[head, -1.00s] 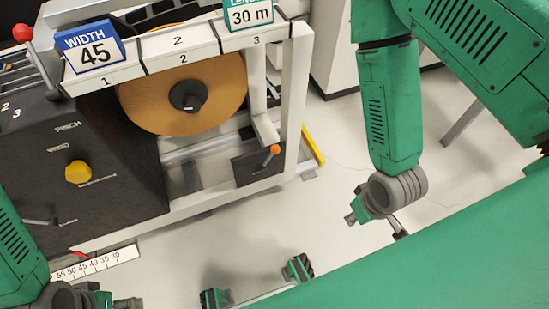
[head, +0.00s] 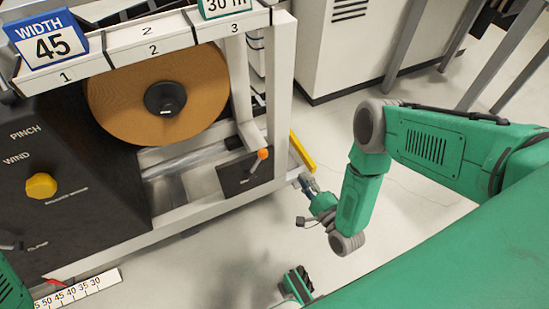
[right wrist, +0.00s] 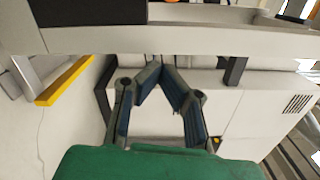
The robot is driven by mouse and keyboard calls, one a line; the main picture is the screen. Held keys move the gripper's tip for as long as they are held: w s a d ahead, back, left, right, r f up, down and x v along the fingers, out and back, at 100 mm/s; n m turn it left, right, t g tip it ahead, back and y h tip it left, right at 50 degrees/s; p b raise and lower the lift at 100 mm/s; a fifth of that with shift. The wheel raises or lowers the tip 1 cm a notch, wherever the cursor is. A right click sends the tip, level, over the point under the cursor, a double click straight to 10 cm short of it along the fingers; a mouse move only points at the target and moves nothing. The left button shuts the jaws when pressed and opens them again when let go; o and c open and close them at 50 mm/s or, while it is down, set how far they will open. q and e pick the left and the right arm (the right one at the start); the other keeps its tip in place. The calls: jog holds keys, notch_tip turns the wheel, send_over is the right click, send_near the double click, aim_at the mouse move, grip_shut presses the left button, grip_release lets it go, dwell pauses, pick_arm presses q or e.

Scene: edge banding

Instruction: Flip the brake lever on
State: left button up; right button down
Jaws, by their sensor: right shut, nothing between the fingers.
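The brake lever (head: 263,154) has an orange knob and stands on a dark plate (head: 238,175) at the lower right of the machine frame, in the head view. My right gripper (head: 304,181) is to the right of the lever and a little lower in the picture, apart from it. In the right wrist view its fingers (right wrist: 160,66) come together at the tips with nothing between them, below a white frame beam (right wrist: 200,40). The lever is not clearly visible in that view. My left gripper is out of view; only a bit of its arm shows at the lower left.
A tan roll (head: 150,100) sits in the white frame. A black control box (head: 70,190) with a yellow knob (head: 41,186) is at left. A yellow bar (head: 302,150) lies beside the frame foot, also in the right wrist view (right wrist: 66,82). Open floor lies right of the frame.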

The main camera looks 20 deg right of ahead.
aim_at(257, 164)
dwell(0.3)
jog(key=w+b, duration=0.1)
jog(key=w, duration=0.2)
jog(key=w+b, duration=0.1)
jog(key=w, duration=0.2)
jog(key=w+b, duration=0.1)
jog(key=w, duration=0.3)
jog(key=shift+w+a, duration=0.1)
jog(key=shift+a, duration=0.3)
jog(key=shift+w+a+r, duration=0.1)
jog(key=shift+a+r, duration=0.15)
jog(key=shift+a, duration=0.75)
jog(key=shift+w+a+r, duration=0.1)
jog(key=shift+a+r, duration=0.1)
jog(key=shift+a, duration=0.75)
